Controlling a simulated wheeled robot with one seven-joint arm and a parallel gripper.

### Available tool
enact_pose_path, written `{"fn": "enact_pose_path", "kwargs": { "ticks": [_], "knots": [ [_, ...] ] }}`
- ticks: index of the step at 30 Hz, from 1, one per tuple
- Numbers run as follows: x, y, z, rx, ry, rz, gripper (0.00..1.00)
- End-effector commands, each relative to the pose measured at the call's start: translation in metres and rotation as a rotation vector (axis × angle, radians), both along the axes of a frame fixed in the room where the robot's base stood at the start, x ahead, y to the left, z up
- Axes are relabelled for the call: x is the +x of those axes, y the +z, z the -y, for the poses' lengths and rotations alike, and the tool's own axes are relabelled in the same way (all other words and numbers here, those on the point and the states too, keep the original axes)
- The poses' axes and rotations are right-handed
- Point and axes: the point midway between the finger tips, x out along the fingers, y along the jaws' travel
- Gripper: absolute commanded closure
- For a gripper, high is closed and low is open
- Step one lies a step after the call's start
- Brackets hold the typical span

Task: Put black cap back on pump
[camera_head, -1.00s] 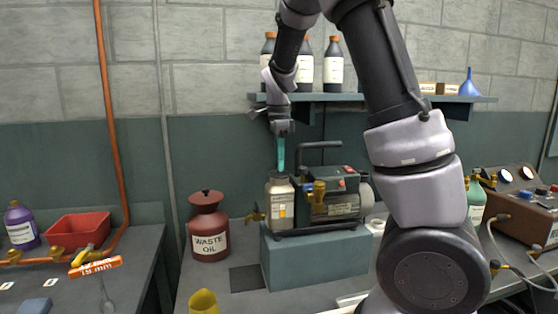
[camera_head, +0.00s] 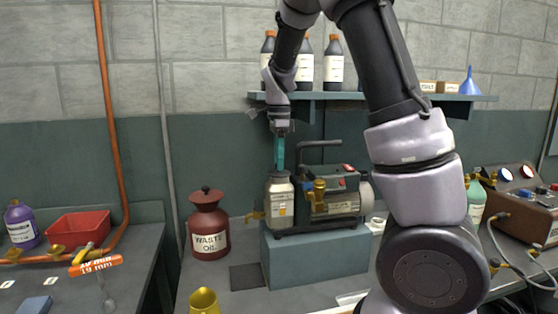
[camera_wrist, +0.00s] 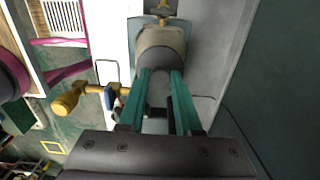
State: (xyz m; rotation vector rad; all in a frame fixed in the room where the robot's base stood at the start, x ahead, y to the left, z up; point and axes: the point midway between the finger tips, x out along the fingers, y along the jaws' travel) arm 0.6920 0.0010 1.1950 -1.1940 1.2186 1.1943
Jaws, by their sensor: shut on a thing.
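The pump (camera_head: 338,202) stands on a blue-grey block, with a pale labelled canister (camera_head: 280,208) at its left end. My gripper (camera_head: 279,165) points straight down over the canister, its teal fingers reaching the canister's top. In the wrist view my gripper (camera_wrist: 160,75) has a dark rounded piece, seemingly the black cap (camera_wrist: 158,92), between its fingers. The canister's top shows just beyond the fingertips in that view. In the head view the cap is hidden by the fingers, and I cannot tell whether it is seated.
A red waste oil can (camera_head: 208,228) stands left of the blue-grey block (camera_head: 320,257). A shelf (camera_head: 390,97) with bottles is behind my arm. A yellow cup (camera_head: 204,301) is at the front. A brass valve (camera_wrist: 72,98) sticks out beside the canister.

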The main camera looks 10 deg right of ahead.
Motion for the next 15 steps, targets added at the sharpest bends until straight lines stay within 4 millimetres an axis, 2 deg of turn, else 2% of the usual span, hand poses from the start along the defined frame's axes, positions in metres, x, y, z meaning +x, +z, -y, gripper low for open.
{"fn": "enact_pose_path", "kwargs": {
  "ticks": [12,13,15],
  "knots": [
    [0.0001,-0.0007,0.0004,0.000,0.000,0.000,1.00],
    [0.0001,-0.0007,0.0004,0.000,0.000,0.000,0.60],
    [0.0001,-0.0007,0.0004,0.000,0.000,0.000,0.33]
  ]
}}
